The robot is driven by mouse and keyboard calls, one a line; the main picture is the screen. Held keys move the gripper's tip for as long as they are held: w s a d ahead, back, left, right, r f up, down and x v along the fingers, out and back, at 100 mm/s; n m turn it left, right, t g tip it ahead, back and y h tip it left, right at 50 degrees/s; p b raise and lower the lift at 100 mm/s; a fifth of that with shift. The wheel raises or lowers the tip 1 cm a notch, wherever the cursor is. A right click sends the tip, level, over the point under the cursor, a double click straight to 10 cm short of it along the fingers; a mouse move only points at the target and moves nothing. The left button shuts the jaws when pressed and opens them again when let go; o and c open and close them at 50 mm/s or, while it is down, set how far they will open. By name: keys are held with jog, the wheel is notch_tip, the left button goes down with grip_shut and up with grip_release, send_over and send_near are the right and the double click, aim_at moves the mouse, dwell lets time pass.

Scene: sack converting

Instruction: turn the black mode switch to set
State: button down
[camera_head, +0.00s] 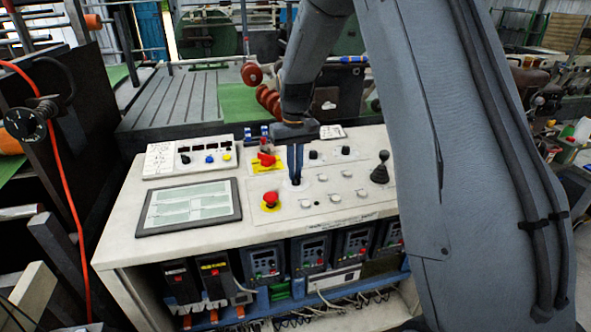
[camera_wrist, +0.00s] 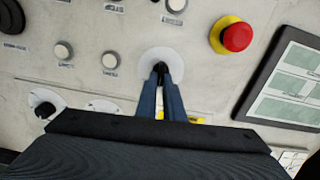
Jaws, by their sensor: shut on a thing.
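The black mode switch (camera_wrist: 160,67) sits on a round pale plate (camera_wrist: 152,58) on the light console panel. My gripper (camera_wrist: 161,70) is shut on it, with a blue finger on either side of the knob. The fingers cover most of the switch, so which way it points cannot be told. In the head view, my gripper (camera_head: 296,182) reaches down to the middle of the sloping panel (camera_head: 340,212), and the fingertips hide the switch there.
A red emergency button (camera_head: 270,199) on yellow is left of my gripper. A red-and-yellow rotary switch (camera_head: 266,159) stands close behind. A black joystick (camera_head: 380,170) rises to the right. White push buttons and a screen (camera_head: 190,206) share the console.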

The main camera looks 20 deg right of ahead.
jog(key=n, duration=0.4)
jog(key=shift+a+n, duration=0.2)
jog(key=shift+n, duration=0.1)
jog(key=shift+s+a+n, duration=0.1)
jog(key=shift+a+n, duration=0.05)
jog(key=shift+n, duration=1.65)
jog(key=c, duration=1.9)
grip_release()
jog(key=shift+o, duration=0.2)
jog(key=shift+r, duration=0.15)
notch_tip(320, 180, up, 8)
jog(key=b, duration=0.2)
jog(key=shift+f, duration=0.2)
jog(key=s+f+m, duration=0.4)
jog(key=s, duration=0.9)
jog(key=s+d+f+m+t, duration=0.1)
jog(key=s+f+m, duration=0.3)
jog(key=s, duration=0.9)
jog(key=shift+s+m, duration=0.15)
jog(key=shift+m, duration=0.35)
